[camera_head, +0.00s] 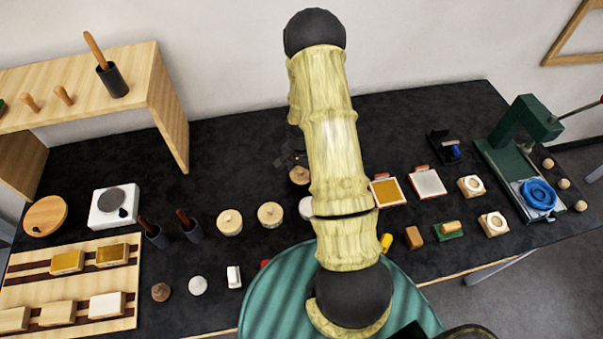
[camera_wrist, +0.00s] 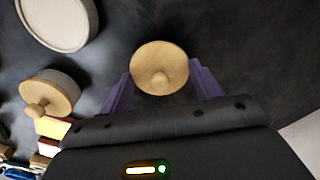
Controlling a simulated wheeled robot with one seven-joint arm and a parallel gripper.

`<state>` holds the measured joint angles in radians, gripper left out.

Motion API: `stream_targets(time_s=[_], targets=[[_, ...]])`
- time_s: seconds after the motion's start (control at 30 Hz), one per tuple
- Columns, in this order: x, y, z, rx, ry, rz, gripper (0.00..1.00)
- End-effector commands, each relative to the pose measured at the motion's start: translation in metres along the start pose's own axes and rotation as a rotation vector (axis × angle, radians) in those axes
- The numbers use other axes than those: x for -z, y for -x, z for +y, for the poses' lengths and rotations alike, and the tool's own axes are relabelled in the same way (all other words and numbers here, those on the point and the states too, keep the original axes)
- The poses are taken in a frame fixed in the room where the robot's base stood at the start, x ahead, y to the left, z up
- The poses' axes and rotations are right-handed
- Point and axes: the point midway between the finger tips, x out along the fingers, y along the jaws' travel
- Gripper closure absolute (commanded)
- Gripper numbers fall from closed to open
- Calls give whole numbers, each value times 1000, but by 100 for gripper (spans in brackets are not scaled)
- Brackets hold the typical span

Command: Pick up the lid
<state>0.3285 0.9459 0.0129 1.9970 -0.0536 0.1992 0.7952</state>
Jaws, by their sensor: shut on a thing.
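The lid (camera_wrist: 160,58) is a round, pale wooden disc with a small knob in the middle. In the wrist view it sits between the two purple fingers of my gripper (camera_wrist: 160,78), which is shut on it. In the head view the lid (camera_head: 299,175) shows just left of my arm, below the dark gripper (camera_head: 291,154), which is partly hidden by the arm. No jar shows directly under the lid in the wrist view. I cannot tell its height above the black counter.
A pale round jar (camera_head: 305,208) stands partly behind my arm. Two jars with knobbed wooden lids, one at the left (camera_head: 229,222) and one nearer (camera_head: 270,214), stand beside it. Framed pads (camera_head: 387,192) lie to the right. Dark counter (camera_head: 225,160) behind is clear.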

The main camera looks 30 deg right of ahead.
Motion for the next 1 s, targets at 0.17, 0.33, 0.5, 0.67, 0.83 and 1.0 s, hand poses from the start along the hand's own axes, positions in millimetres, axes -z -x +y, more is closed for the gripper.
stream_targets(time_s=[0.17, 0.33, 0.5, 0.67, 0.83, 1.0], targets=[[1, 26, -1, 4, 1, 5, 58], [0, 55, 0, 3, 0, 3, 58], [0, 76, 0, 2, 2, 2, 58], [0, 83, 0, 1, 1, 0, 58], [0, 84, 0, 0, 1, 0, 58], [0, 84, 0, 0, 1, 0, 58]])
